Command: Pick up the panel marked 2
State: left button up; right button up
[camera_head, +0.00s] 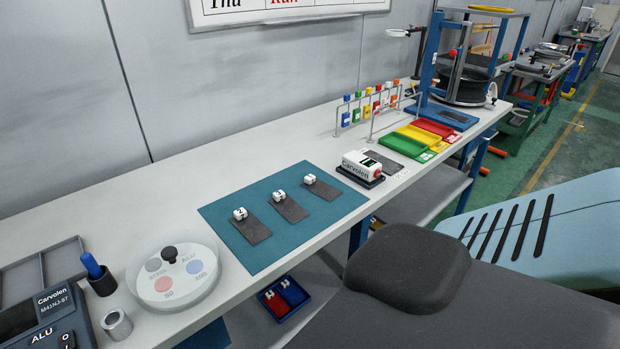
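Three dark grey flat panels lie on a teal mat (222,212) on the bench, in a slanting row. Each has a small white block with a dark mark at its far end: the left panel (254,232), the middle panel (291,210) and the right panel (325,190). The marks are too small to read surely, so I cannot tell which panel is marked 2. The panels lie apart from each other, and nothing covers them. Neither of my grippers is in view.
Left of the mat stands a round white dial (207,289) with a black knob. A divided red-blue bin (284,297) sits below the bench.

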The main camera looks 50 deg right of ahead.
aim_at(253, 230)
jog(key=z, duration=1.35)
